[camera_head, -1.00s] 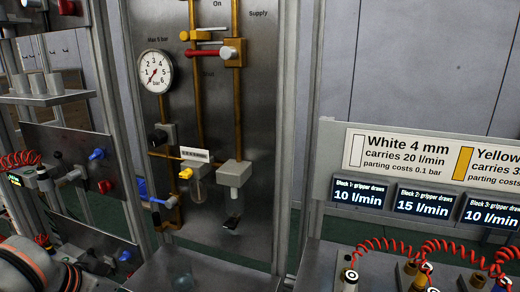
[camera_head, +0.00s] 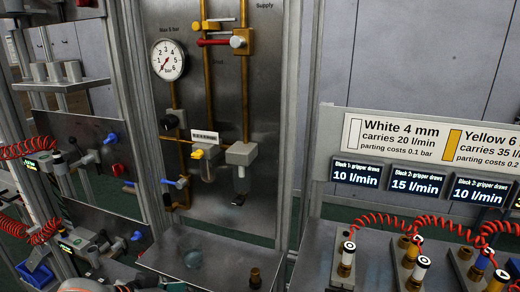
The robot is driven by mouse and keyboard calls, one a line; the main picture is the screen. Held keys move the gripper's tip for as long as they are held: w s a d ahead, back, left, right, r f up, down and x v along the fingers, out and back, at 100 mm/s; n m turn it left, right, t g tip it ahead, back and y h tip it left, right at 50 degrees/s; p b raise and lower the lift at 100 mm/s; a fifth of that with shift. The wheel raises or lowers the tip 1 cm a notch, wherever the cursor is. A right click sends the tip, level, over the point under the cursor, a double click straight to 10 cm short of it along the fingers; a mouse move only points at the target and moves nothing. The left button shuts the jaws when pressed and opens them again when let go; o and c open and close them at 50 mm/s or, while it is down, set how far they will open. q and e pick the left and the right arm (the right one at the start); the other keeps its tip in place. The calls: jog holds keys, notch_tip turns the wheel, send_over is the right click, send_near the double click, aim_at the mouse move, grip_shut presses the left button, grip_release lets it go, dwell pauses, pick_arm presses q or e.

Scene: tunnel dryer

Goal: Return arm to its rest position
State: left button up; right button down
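My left arm shows only as a small rounded piece at the bottom left edge of the head view. Its gripper (camera_head: 143,286) is mostly cut off by the lower edge, beside the front of the metal shelf (camera_head: 222,252), so I cannot tell whether it is open or shut. Nothing is seen held in it. My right arm and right gripper are not in view.
Red coiled hoses (camera_head: 390,222) and fittings crowd the right; a blue bin (camera_head: 36,274) is lower left.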

pick_arm(q)
notch_tip(320, 180, down, 15)
jog(key=s+a+n+t+y, duration=0.1)
jog(key=s+t, duration=0.2)
jog(key=s+a+f+y, duration=0.3)
jog(key=s+a+f, duration=0.1)
jog(key=s+f, duration=0.8)
jog(key=shift+a, duration=0.35)
jog(key=shift+s, duration=0.1)
